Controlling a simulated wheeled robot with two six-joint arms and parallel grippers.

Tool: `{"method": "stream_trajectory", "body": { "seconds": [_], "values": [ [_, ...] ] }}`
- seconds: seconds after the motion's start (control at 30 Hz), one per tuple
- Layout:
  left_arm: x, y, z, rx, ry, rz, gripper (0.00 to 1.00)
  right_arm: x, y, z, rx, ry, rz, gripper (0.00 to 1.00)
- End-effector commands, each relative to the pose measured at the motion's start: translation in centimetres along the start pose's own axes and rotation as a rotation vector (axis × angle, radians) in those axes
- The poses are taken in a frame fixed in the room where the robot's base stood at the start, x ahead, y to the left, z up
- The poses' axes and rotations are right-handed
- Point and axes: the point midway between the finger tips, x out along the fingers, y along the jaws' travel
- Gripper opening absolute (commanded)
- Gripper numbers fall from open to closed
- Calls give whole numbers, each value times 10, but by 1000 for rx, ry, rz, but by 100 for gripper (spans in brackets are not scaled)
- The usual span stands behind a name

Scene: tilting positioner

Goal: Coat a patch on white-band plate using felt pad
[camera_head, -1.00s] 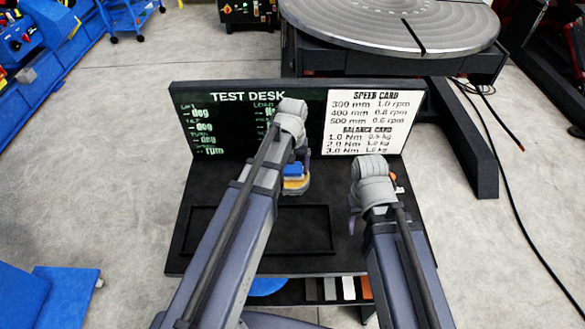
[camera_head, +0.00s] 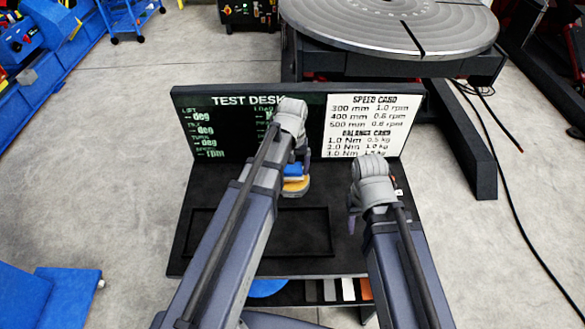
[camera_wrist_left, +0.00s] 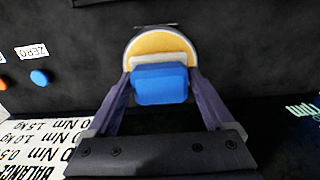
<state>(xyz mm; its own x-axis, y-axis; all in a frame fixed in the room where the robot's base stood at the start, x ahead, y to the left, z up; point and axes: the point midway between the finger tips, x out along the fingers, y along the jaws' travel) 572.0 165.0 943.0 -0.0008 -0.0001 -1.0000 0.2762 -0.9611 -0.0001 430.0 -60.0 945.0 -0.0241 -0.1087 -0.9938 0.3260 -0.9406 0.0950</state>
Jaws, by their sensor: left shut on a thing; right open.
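My left gripper (camera_wrist_left: 160,82) is shut on the felt pad's blue block (camera_wrist_left: 160,84). Below the block are a pale layer and a round yellow-orange disc (camera_wrist_left: 159,44). In the head view the felt pad (camera_head: 295,187) shows over the desk top, partly behind my left gripper (camera_head: 299,160); whether it touches the desk is unclear. A white strip (camera_head: 348,289) shows among dark, grey and orange strips under the desk's front edge; it may belong to the white-band plate, whose rest is hidden. My right gripper (camera_head: 353,217) is open at the desk's right, mostly hidden by its wrist.
The black test desk (camera_head: 190,255) has an empty-looking recessed frame (camera_head: 318,232) at its front. An upright board (camera_head: 250,97) with a white speed and balance card (camera_head: 367,125) stands behind. A large round turntable (camera_head: 390,22) is beyond. Small desk buttons (camera_wrist_left: 39,77) sit near the pad.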

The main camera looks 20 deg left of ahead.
Motion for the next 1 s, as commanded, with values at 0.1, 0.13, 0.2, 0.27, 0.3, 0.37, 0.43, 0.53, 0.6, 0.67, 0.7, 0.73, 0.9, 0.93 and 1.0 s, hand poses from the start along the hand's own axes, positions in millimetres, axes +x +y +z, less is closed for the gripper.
{"method": "stream_trajectory", "body": {
  "seconds": [0.1, 0.13, 0.2, 0.27, 0.3, 0.37, 0.43, 0.53, 0.6, 0.67, 0.7, 0.73, 0.9, 0.93, 1.0],
  "values": [
    [-14, 0, 0, 0, 1, 0, 42, -14, 1, 1, 0, 0, 0, 50],
    [-16, 0, 0, 0, 1, 0, 42, -16, 2, 1, 0, 0, 0, 50],
    [-22, 0, 0, 0, 1, 0, 42, -22, 2, 1, 0, 0, 0, 50],
    [-26, 0, 0, 0, 1, 0, 42, -26, 2, 2, 0, 0, 0, 50],
    [-29, 0, 0, 0, 1, 0, 42, -29, 3, 2, 0, 0, 0, 50],
    [-34, 0, 0, 0, 1, 0, 42, -34, 3, 2, 0, 0, 0, 50],
    [-39, 0, 0, 0, 1, 0, 42, -39, 4, 2, 0, 0, 0, 50],
    [-47, 0, 0, 0, 1, 0, 42, -47, 4, 3, -1, 0, 0, 50],
    [-52, 0, 0, 0, 1, 0, 42, -52, 5, 3, -1, 0, 0, 50],
    [-55, 0, 0, 0, 1, 0, 42, -54, 5, 3, -1, 0, 0, 50],
    [-56, 0, 0, 0, 1, 0, 42, -55, 5, 3, -1, 0, 0, 50],
    [-56, 0, 0, 0, 1, 0, 42, -55, 5, 3, -1, 0, 0, 50],
    [-54, 0, 0, 0, 1, 0, 42, -54, 5, 3, -1, 0, 0, 50],
    [-54, 0, 0, 0, 1, 0, 42, -54, 5, 3, -1, 0, 0, 50],
    [-54, 0, 0, 0, 1, 0, 42, -54, 5, 3, -1, 0, 0, 50]
  ]
}}
